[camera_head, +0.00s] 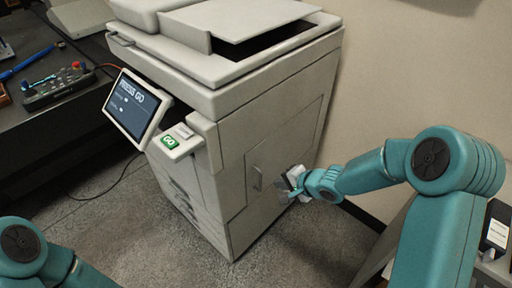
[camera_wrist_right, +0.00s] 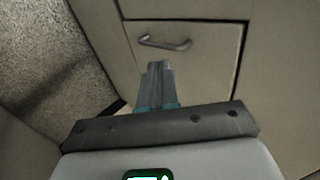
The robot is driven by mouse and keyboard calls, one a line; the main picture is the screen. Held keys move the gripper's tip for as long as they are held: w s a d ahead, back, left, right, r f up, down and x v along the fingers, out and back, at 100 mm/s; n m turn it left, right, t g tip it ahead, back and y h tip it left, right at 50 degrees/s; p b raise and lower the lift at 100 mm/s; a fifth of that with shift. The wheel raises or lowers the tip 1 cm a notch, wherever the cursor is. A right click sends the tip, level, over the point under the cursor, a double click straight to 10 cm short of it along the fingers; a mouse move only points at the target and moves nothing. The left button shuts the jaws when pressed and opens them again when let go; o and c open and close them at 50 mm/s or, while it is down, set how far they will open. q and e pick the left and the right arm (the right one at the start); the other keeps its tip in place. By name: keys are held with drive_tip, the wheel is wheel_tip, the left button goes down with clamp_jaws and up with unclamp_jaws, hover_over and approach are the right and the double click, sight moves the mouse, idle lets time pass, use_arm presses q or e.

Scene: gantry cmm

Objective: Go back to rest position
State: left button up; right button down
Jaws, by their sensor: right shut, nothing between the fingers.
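My right gripper (camera_head: 290,183) is in front of the right side panel of a big beige copier-like machine (camera_head: 270,120), near a small door handle (camera_head: 257,178). Its fingers are shut and empty. In the right wrist view the closed fingers (camera_wrist_right: 157,75) point toward a beige door with a grey handle (camera_wrist_right: 165,43); I cannot tell whether they touch it. My left arm shows only as teal links at the lower left; its gripper is out of the picture.
The machine carries a tilted screen (camera_head: 136,106) reading "PRESS GO" and a green GO button (camera_head: 169,141). A dark desk (camera_head: 60,110) at left holds a control box (camera_head: 58,88). A beige wall (camera_head: 420,70) stands behind. Speckled floor (camera_head: 110,215) is open in front.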

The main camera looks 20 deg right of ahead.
drive_tip(key=s+a+f+g+y+p, duration=0.1)
drive_tip(key=s+a+f+g+p, duration=0.5)
drive_tip(key=s+a, duration=0.5)
drive_tip(key=s+f+n+g, duration=0.1)
drive_tip(key=s+f+n, duration=0.1)
drive_tip(key=s+n, duration=0.3)
drive_tip(key=s+f+n+h, duration=0.1)
drive_tip(key=s+f+n, duration=0.1)
drive_tip(key=s+n, duration=0.3)
drive_tip(key=s, duration=0.4)
drive_tip(key=shift+s+d+f+g, duration=0.15)
drive_tip(key=shift+d+f+g, duration=0.1)
drive_tip(key=shift+g, duration=0.15)
